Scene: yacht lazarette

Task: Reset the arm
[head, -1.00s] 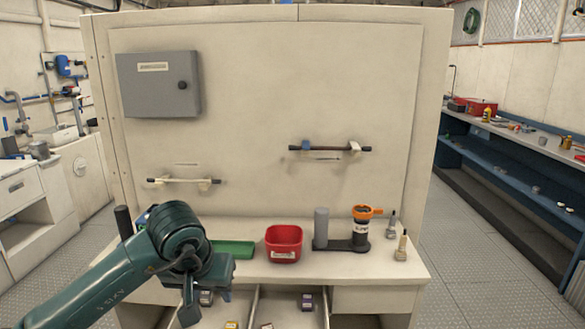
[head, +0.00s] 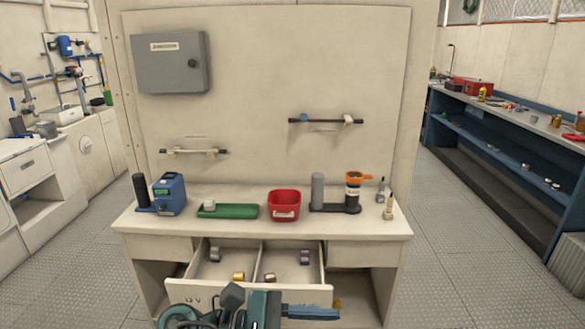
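My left arm's dark teal links show folded at the bottom edge, in front of the open drawer (head: 200,291). My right gripper is not in view.
Several small items lie in the open drawer. Floor is clear right of the bench.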

